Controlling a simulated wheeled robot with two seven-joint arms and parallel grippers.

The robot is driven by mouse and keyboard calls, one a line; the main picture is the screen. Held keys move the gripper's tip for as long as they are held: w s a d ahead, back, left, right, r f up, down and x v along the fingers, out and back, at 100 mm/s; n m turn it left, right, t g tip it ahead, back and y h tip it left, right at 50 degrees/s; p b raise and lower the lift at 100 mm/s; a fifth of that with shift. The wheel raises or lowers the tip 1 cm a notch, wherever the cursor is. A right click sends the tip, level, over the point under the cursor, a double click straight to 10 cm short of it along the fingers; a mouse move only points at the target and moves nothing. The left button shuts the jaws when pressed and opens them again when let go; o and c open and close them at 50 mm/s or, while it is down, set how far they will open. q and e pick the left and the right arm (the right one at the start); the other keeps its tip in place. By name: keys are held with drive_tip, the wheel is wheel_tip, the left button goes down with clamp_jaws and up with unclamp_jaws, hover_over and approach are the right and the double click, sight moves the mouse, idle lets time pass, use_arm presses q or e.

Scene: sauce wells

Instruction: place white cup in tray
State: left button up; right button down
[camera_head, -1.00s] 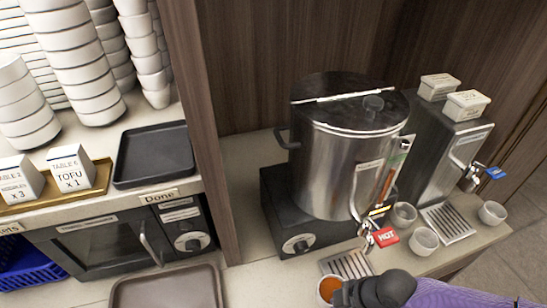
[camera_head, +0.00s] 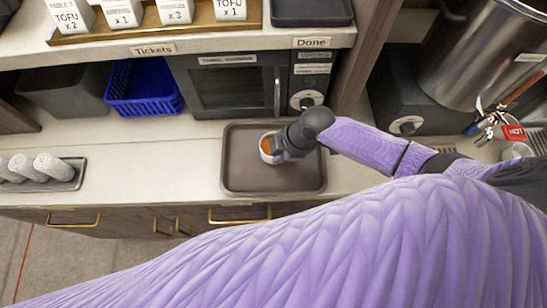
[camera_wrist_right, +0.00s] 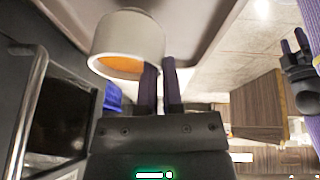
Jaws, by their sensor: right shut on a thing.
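My right gripper (camera_head: 278,147) is shut on the cup's right side. In the right wrist view, the cup (camera_wrist_right: 128,42) is against the fingertips of the right gripper (camera_wrist_right: 160,68), and its orange contents show. My left gripper (camera_wrist_right: 293,46) shows small and dark at the right edge of the wrist view; its opening is unclear.
A microwave (camera_head: 235,90) stands behind the tray, with a blue basket (camera_head: 143,88) to its left. Rolled towels (camera_head: 52,167) lie on a tray at far left. The counter between them and the brown tray is clear. Hot-water urn (camera_head: 470,60) stands right.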

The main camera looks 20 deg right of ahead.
wheel_tip(320, 180, down, 3)
drive_tip(key=shift+r+b, duration=0.15)
drive_tip(key=shift+b, duration=0.15)
use_arm(q)
drive_tip(key=shift+a+f, duration=0.2)
drive_tip(key=shift+f, duration=0.2)
use_arm(e)
drive_tip(key=shift+r, duration=0.1)
drive_tip(key=c, duration=1.2)
unclamp_jaws()
drive_tip(key=shift+f, duration=0.2)
use_arm(q)
drive_tip(key=shift+a+f, duration=0.1)
drive_tip(key=shift+a, duration=0.1)
use_arm(e)
drive_tip(key=o, duration=0.4)
drive_tip(key=shift+r, duration=0.1)
drive_tip(key=shift+r, duration=0.35)
use_arm(q)
drive_tip(key=r+p, duration=0.3)
drive_tip(key=shift+d+r+p, duration=0.25)
drive_tip(key=shift+r+p, duration=0.05)
use_arm(e)
drive_tip(key=v, duration=1.1)
drive_tip(key=shift+d+r, duration=0.15)
drive_tip(key=shift+r, duration=0.05)
